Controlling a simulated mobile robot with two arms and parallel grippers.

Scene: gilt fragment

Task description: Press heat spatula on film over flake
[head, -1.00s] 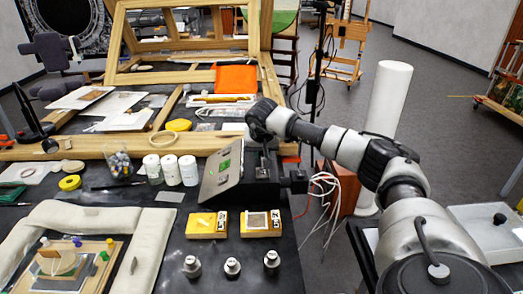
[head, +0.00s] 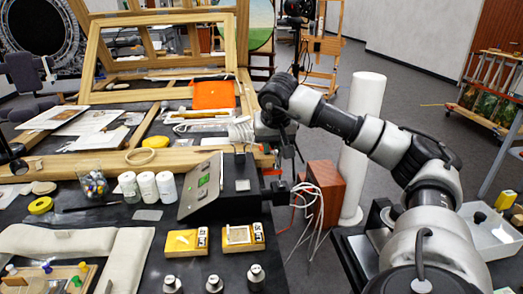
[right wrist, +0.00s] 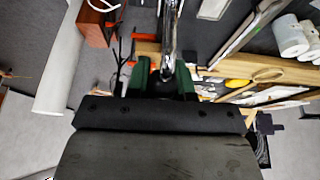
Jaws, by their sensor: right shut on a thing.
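My right gripper (head: 268,122) is above and behind the black heating unit with the tilted pale panel (head: 201,186). In the right wrist view its green fingers (right wrist: 166,80) are shut on the shiny shaft of a tool, which I take for the heat spatula (right wrist: 169,38). The tool is hard to make out in the head view, and its tip cannot be told. A small panel with coloured pins (head: 48,280) lies at the lower left, cut by the frame edge. The film and flake cannot be told apart there. My left gripper is not in view.
Two yellow boxes (head: 187,248) and small metal weights (head: 214,284) stand at the front. White jars (head: 147,187) and a cup of coloured bits (head: 93,182) stand left of the unit. Cables (head: 310,207) hang off the right edge. A padded pale cushion (head: 125,258) surrounds the panel.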

